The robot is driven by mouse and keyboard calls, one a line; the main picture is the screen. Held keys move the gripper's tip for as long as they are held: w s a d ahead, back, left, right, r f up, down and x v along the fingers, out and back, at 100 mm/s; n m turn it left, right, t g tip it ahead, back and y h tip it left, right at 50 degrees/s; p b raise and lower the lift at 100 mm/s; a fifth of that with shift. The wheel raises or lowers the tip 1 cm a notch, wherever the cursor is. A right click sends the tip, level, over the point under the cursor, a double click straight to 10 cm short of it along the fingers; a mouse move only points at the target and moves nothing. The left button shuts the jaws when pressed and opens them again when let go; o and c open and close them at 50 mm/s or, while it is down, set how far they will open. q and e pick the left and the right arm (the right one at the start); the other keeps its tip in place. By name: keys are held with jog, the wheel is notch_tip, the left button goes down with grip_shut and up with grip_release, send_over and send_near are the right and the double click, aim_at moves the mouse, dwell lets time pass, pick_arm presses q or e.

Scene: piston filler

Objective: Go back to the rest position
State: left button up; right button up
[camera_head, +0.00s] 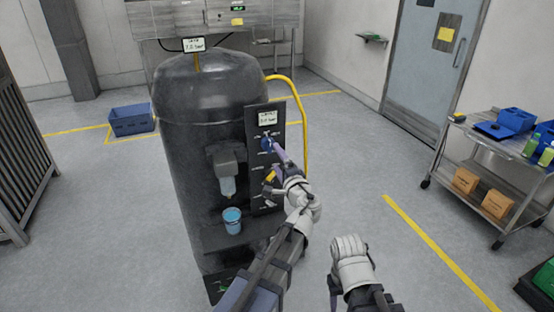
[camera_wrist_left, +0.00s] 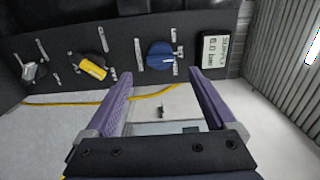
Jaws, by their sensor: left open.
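My left gripper (camera_head: 277,148) is in front of the black control panel on the machine, close to the blue knob (camera_head: 266,143). In the left wrist view the gripper (camera_wrist_left: 160,85) is open, with two purple fingers apart and nothing between them. The blue knob (camera_wrist_left: 161,56) is beyond the fingertips, and the gap to it is hard to judge. A yellow handle (camera_wrist_left: 93,68) is to its left on the panel. Of my right arm only the pale wrist (camera_head: 351,262) shows at the lower middle; its fingers are not visible.
The dark tank machine (camera_head: 205,100) stands close ahead, with a blue cup (camera_head: 232,220) on its shelf. A yellow pipe (camera_head: 300,110) curves down its right side. A blue crate (camera_head: 131,121) is on the floor at left.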

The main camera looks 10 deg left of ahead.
pick_arm(q)
jog(key=s+d+f+n+g+h, duration=0.1)
jog(key=s+f+n+g+h, duration=0.1)
jog(key=s+f+n+g, duration=0.8)
jog(key=s+d+f+m+g+h, duration=0.1)
jog(key=s+d+f+h, duration=0.1)
jog(key=s+d+f, duration=0.2)
jog(key=s+d+f+g+h, duration=0.2)
jog(key=s+d+f, duration=0.1)
jog(key=s, duration=0.6)
jog(key=s+d+f+m+g+h, duration=0.1)
jog(key=s+d+f+g+h, duration=0.1)
jog(key=s+d+f, duration=0.2)
jog(key=shift+s+d+f+m+h, duration=0.35)
jog(key=shift+s+f+h, duration=0.1)
jog(key=shift+s, duration=0.7)
